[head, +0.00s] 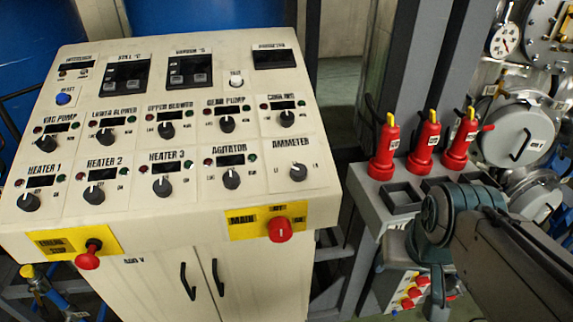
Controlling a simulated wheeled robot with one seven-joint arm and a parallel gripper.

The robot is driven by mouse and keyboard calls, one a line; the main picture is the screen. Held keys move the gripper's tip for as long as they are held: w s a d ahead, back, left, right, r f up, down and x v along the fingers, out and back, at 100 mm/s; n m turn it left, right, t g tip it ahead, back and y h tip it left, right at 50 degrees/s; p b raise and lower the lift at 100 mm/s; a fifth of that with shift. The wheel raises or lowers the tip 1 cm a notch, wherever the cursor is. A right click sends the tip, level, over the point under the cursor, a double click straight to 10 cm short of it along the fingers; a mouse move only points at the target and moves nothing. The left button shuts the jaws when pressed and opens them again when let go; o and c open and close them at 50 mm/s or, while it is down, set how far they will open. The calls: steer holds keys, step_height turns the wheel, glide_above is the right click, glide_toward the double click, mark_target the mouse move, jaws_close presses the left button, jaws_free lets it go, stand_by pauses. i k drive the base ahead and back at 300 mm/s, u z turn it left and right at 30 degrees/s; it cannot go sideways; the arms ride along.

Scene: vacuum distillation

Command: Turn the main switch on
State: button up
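The main switch (280,230) is a red rotary knob on a yellow plate (246,227) marked MAIN, at the lower right of the control panel's front edge. A pale mark on the knob looks roughly upright. Small lettering above and beside the knob is too blurred to read surely. Parts of my arm (520,262) fill the lower right, clear of the panel and to the right of the switch. I cannot make out my gripper's fingers in this view.
The cream control panel (200,205) carries several black knobs and displays. A red emergency stop button (88,256) sticks out at its lower left. To the right, red devices (424,145) stand on a grey stand (372,185), near my arm. Cabinet handles (217,277) are below the panel.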

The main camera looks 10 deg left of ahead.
mark_target(279, 229)
steer(key=z, duration=0.1)
steer(key=k, duration=0.9)
steer(key=z, duration=0.35)
